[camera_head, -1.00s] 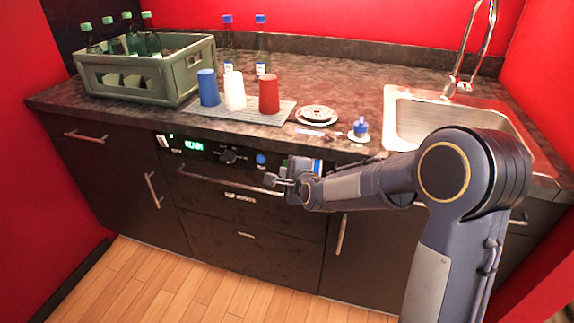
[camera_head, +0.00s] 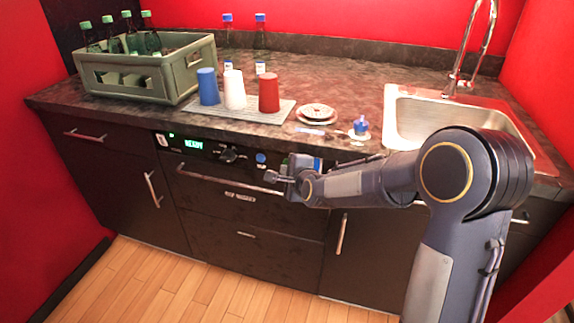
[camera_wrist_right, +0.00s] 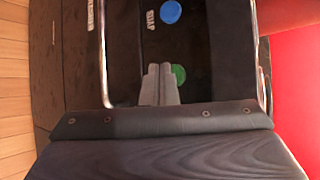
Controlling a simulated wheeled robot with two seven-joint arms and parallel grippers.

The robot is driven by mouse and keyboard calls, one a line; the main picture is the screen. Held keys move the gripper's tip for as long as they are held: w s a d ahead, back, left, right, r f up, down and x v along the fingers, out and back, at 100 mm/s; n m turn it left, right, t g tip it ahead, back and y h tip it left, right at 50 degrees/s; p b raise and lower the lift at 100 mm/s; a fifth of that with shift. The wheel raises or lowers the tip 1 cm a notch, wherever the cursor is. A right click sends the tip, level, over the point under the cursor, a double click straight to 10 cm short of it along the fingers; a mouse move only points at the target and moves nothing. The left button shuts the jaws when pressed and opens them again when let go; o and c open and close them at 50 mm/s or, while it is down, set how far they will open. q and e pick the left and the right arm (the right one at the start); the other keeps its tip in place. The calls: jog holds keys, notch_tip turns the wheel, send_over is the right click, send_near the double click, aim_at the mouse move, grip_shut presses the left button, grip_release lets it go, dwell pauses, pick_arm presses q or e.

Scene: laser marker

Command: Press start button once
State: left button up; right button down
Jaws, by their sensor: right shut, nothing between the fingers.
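The dark control panel on the cabinet front has a blue round button (camera_head: 261,158), a black knob (camera_head: 229,154) and a green lit display (camera_head: 194,144) that seems to read READY. The right wrist view shows the blue button (camera_wrist_right: 170,11) and a green round button (camera_wrist_right: 179,73), partly hidden by the fingertips. My right gripper (camera_head: 269,177) is shut and empty in front of the panel, below and right of the blue button. Its fingertips (camera_wrist_right: 160,68) overlap the green button's edge in that view; I cannot tell if they touch. My left gripper is not in view.
A long handle bar (camera_head: 225,181) runs below the panel, close to my right gripper. On the counter stand a crate of bottles (camera_head: 125,78), three cups on a mat (camera_head: 285,108), small plates (camera_head: 318,113) and a sink (camera_head: 400,110).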

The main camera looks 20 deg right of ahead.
jog(key=shift+w+d, duration=0.1)
jog(key=shift+w, duration=0.05)
jog(key=shift+w+d+b, duration=0.25)
jog(key=shift+w+b, duration=0.05)
jog(key=shift+b, duration=0.05)
dwell(0.7)
jog(key=shift+s, duration=0.1)
jog(key=shift+s+a, duration=0.45)
jog(key=shift+s, duration=0.1)
jog(key=shift+s+a+p, duration=0.3)
jog(key=shift+s+a, duration=0.4)
jog(key=shift+s, duration=0.35)
jog(key=shift+s+a+p, duration=0.3)
jog(key=shift+s+a, duration=0.4)
jog(key=shift+s, duration=0.35)
